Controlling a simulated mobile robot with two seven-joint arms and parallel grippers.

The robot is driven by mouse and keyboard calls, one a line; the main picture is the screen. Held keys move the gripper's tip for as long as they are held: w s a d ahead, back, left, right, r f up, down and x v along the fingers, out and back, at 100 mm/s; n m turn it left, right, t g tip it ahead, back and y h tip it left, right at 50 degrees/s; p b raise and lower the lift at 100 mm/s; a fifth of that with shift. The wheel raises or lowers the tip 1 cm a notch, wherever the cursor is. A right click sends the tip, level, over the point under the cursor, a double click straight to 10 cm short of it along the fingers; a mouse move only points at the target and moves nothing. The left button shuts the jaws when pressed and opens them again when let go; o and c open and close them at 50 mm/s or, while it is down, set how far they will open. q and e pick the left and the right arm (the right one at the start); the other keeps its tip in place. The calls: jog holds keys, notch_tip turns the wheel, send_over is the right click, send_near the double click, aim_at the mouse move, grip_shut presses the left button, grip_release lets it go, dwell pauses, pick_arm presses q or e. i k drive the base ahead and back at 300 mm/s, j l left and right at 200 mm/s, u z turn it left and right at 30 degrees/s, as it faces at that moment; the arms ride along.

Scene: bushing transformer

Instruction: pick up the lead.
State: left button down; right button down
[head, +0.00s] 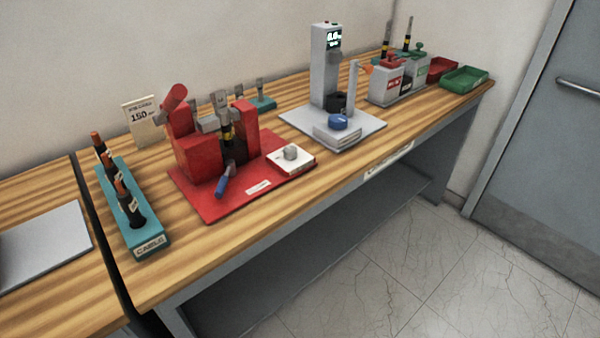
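No single item is plainly marked as the lead. A black cable piece with a yellow band and a grey metal lug on top (227,132) stands upright in the red press (192,155). Black cable pieces with orange tops (122,190) stand in the teal rack (152,241) marked CABLE at the left. At the far end, two dark upright pieces with yellow bands (387,42) stand at the grey boxes (384,92), their lower ends partly hidden. Neither of my grippers is in view.
The red base also holds a blue-handled lever (223,181) and a white block with a grey knob (291,157). A grey test stand (326,65) has a display and blue knob. Red (441,68) and green (464,77) trays sit at the far end. The front wood strip is clear.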

aim_at(222, 108)
jog(key=u, duration=5.4)
jog(key=k+z, duration=0.1)
jog(key=z, duration=0.55)
jog(key=k+z, duration=0.45)
jog(key=k+l+z, duration=0.15)
jog(key=k+z, duration=0.2)
jog(key=z, duration=0.15)
